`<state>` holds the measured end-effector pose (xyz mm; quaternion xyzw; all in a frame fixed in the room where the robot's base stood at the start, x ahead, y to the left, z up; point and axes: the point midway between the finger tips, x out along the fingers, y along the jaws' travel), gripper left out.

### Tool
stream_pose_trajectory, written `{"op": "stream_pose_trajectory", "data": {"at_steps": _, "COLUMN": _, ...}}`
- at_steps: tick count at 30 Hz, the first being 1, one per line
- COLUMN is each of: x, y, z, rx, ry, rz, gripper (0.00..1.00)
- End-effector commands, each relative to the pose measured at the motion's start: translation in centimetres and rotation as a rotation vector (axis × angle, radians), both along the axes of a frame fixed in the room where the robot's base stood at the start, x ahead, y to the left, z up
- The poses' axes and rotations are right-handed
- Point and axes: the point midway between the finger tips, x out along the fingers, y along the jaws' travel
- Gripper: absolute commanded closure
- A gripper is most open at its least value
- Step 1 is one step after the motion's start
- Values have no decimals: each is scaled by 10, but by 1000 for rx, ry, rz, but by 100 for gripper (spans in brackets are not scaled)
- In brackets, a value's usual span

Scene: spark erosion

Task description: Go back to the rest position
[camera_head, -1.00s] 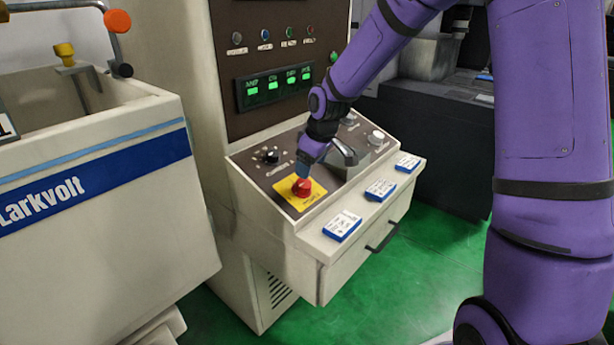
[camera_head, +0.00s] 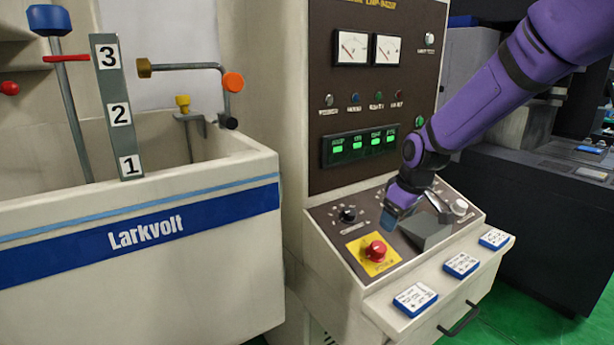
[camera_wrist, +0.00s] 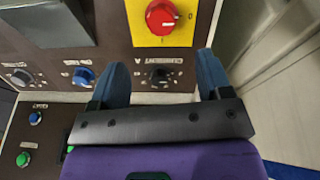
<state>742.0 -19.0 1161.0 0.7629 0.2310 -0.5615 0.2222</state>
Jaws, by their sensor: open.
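My gripper (camera_head: 391,217) hangs over the sloped control panel of the beige machine, just behind the red knob (camera_head: 376,250) on its yellow plate. In the wrist view my gripper (camera_wrist: 161,76) shows two blue fingers spread apart with nothing held between them. The red knob (camera_wrist: 162,17) and yellow plate (camera_wrist: 182,32) lie beyond the fingertips there, apart from them. A black knob (camera_wrist: 160,76) on the panel shows in the gap between the fingers. How high the fingers are above the panel I cannot tell.
A grey block-like part (camera_head: 425,232) rises from the panel beside the gripper. Blue-and-white packs (camera_head: 415,299) lie on the front ledge. The Larkvolt tank (camera_head: 60,255) stands left, with rods and a numbered scale (camera_head: 117,110). A dark machine (camera_head: 530,225) stands right.

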Motion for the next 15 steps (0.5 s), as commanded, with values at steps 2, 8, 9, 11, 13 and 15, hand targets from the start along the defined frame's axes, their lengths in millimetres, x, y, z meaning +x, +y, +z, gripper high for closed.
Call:
{"op": "stream_pose_trajectory", "data": {"at_steps": 2, "x": -16, "y": -2, "z": 20, "rx": -22, "ry": -13, "rz": -32, "gripper": 28}}
{"op": "stream_pose_trajectory", "data": {"at_steps": 8, "x": -64, "y": -12, "z": 66, "rx": -57, "ry": -36, "rz": -142, "gripper": 28}}
{"op": "stream_pose_trajectory", "data": {"at_steps": 9, "x": -75, "y": -14, "z": 74, "rx": -61, "ry": -43, "rz": -165, "gripper": 28}}
{"op": "stream_pose_trajectory", "data": {"at_steps": 11, "x": -91, "y": -16, "z": 86, "rx": -64, "ry": -51, "rz": -200, "gripper": 28}}
{"op": "stream_pose_trajectory", "data": {"at_steps": 13, "x": -109, "y": -20, "z": 99, "rx": -65, "ry": -63, "rz": -242, "gripper": 28}}
{"op": "stream_pose_trajectory", "data": {"at_steps": 15, "x": -129, "y": -22, "z": 111, "rx": -60, "ry": -75, "rz": -283, "gripper": 28}}
